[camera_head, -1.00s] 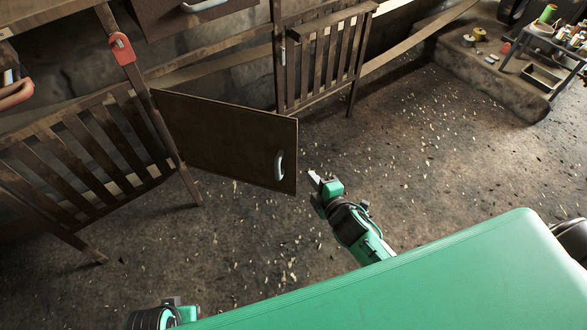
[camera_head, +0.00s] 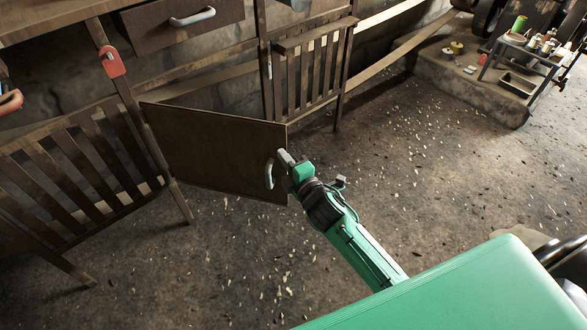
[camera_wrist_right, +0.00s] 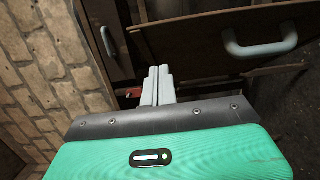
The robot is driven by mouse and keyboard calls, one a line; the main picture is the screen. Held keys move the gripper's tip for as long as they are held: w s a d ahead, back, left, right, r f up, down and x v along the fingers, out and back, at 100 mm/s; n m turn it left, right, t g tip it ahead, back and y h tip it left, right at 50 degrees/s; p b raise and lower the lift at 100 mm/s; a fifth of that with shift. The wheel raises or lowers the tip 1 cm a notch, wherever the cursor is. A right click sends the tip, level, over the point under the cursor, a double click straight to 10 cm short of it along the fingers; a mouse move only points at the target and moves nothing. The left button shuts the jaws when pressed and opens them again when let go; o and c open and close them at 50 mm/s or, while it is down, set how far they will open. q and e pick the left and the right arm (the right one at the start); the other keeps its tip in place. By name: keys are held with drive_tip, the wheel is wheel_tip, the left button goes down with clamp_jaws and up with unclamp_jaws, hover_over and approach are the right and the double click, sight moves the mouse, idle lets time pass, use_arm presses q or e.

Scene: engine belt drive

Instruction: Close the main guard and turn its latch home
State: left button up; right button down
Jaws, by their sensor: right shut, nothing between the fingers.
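The main guard (camera_head: 213,150) is a brown panel hinged on the post at its left. It stands swung open, out from the frame. Its pale curved handle (camera_head: 269,174) is near its free edge. The red latch (camera_head: 111,62) hangs on the post above the hinge side; a small red part (camera_wrist_right: 133,93) shows beyond the fingers in the right wrist view. My right gripper (camera_head: 286,161) is shut and empty, just beside the handle and free edge; I cannot tell whether it touches. Its fingers (camera_wrist_right: 158,86) are together in the wrist view. My left gripper is out of view.
A drawer (camera_head: 180,22) with a grey handle is above the guard. Slatted panels stand at left (camera_head: 75,160) and back (camera_head: 310,75).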

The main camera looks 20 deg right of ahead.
sight(279, 134)
drive_tip(key=w, duration=0.1)
drive_tip(key=w+d, duration=0.1)
drive_tip(key=w, duration=0.2)
drive_tip(key=shift+w+d, duration=0.25)
drive_tip(key=shift+w, duration=0.05)
drive_tip(key=shift+w+d, duration=0.25)
drive_tip(key=shift+w, duration=0.1)
